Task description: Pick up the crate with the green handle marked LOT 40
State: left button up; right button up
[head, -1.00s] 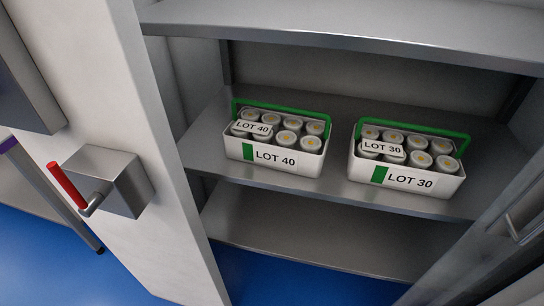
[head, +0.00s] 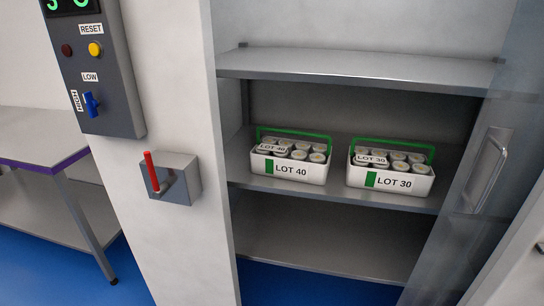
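The LOT 40 crate (head: 313,174) is a white tub with a green handle (head: 292,132) and a green patch beside its label. It stands upright on the middle shelf, left of the LOT 30 crate (head: 413,184). The LOT 30 crate also has a green handle. Both crates hold several round-topped containers, and a small lot tag sits at the upper left of each. Both handles appear tipped toward the back. Neither of my grippers is in view.
The shelf unit has an upper shelf (head: 370,70) above the crates and a lower shelf (head: 330,240). A transparent door with a handle (head: 490,168) stands at the right. A red-levered box (head: 180,180) and a control panel (head: 95,70) are on the left wall. A table (head: 35,145) stands far left.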

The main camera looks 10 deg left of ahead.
aim_at(292, 160)
jog(key=u, duration=0.5)
jog(key=i, duration=0.9)
jog(key=u, duration=0.15)
